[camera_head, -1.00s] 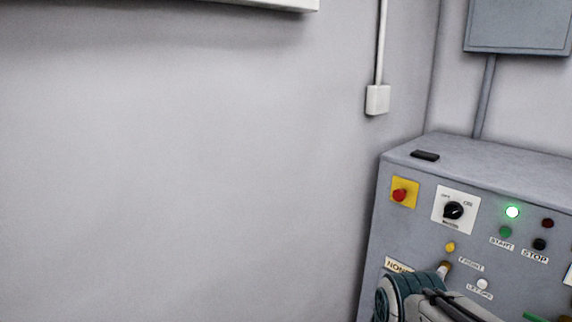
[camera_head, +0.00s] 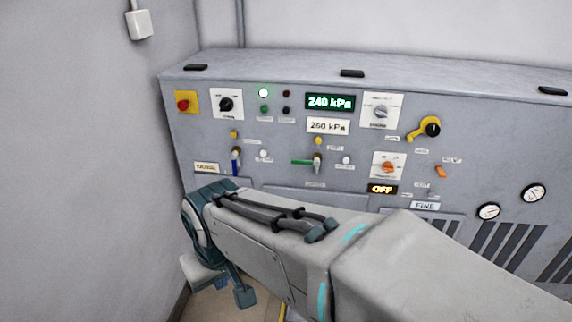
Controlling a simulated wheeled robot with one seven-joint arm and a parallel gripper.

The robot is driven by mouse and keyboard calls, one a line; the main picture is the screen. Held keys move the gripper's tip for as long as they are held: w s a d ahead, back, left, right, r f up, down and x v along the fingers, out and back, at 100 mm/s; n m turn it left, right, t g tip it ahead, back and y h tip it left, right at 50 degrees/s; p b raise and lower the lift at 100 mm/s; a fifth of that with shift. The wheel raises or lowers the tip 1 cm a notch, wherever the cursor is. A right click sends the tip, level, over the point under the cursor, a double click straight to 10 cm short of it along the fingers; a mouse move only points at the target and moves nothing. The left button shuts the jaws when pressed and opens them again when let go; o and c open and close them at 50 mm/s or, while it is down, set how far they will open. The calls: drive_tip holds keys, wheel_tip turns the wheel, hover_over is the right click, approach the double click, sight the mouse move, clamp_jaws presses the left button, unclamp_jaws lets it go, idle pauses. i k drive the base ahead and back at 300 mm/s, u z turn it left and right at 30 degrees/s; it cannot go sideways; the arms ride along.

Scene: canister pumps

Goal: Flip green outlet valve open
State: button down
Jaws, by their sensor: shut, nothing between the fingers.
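The green outlet valve lever (camera_head: 302,162) sticks out horizontally to the left from its brass-coloured body (camera_head: 317,162), mid-panel on the grey pump cabinet. A blue valve lever (camera_head: 236,166) hangs down on the panel to its left. My arm reaches in from the lower right and bends at a teal joint in front of the cabinet's left side. My gripper (camera_head: 236,290) is low at the left, below that joint, shut and partly hidden by the arm. It is well below the green lever and to its left, touching nothing that I can see.
The cabinet (camera_head: 280,65) carries a red stop button (camera_head: 183,104), several knobs, a lit 240 kPa display (camera_head: 330,102), a yellow handle (camera_head: 424,129), an orange knob (camera_head: 389,166) and round gauges (camera_head: 533,193).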

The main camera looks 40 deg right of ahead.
sight(316, 163)
drive_tip(key=z, duration=0.05)
drive_tip(key=k, duration=0.35)
drive_tip(key=u, duration=0.55)
drive_tip(key=i, duration=0.75)
drive_tip(key=z, duration=2.15)
drive_tip(key=i, duration=0.45)
drive_tip(key=u, duration=0.05)
drive_tip(key=k, duration=0.95)
drive_tip(key=u, duration=0.15)
drive_tip(key=i, duration=0.75)
drive_tip(key=u, duration=0.05)
